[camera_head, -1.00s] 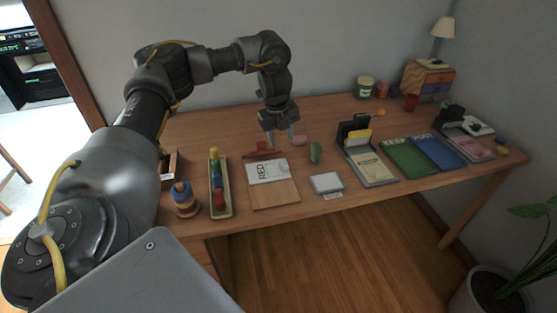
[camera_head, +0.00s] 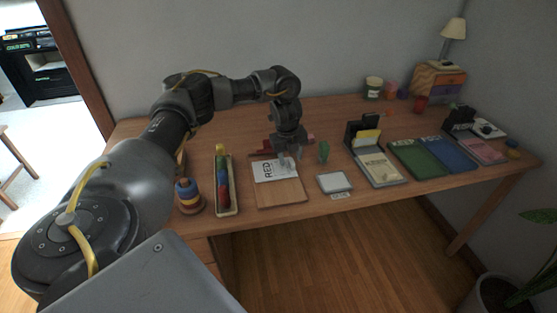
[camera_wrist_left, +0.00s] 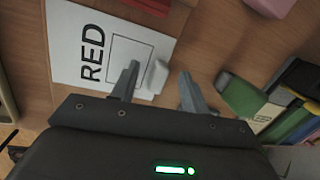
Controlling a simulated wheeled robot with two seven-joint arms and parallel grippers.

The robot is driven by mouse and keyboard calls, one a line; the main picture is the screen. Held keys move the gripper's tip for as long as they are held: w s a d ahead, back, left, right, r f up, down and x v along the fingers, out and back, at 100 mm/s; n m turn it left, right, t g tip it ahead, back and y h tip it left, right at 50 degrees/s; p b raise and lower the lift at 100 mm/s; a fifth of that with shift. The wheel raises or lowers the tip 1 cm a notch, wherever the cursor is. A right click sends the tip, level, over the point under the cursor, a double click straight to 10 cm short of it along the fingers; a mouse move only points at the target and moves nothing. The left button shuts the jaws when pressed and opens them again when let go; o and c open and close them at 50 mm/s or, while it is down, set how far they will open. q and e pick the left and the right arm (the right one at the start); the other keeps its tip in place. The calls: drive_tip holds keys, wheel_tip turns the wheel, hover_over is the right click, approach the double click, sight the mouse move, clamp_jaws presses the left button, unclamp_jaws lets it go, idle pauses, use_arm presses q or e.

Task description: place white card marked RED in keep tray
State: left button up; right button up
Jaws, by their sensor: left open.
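The white card marked RED (camera_head: 268,172) lies on the upper part of a tan board (camera_head: 280,194) with a red clip behind it. In the left wrist view the card (camera_wrist_left: 75,45) shows its word and a printed rectangle. A small pale block (camera_wrist_left: 156,77) stands at the card's edge, between the fingers in that view. My left gripper (camera_head: 293,157) is open over the card's right edge, close to it; the wrist view shows both fingers (camera_wrist_left: 158,86) apart. Whether they touch the block is unclear. My right gripper is not in view.
A small grey-white tray (camera_head: 334,182) with a label sits right of the board. Green (camera_head: 415,158), blue (camera_head: 452,154) and pink (camera_head: 484,151) flat items lie farther right. A bead tray (camera_head: 233,200) and stacking rings (camera_head: 188,196) stand left. A green object (camera_head: 323,152) is near the gripper.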

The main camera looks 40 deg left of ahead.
use_arm(q)
drive_tip(key=shift+f, duration=0.2)
clamp_jaws()
idle(0.4)
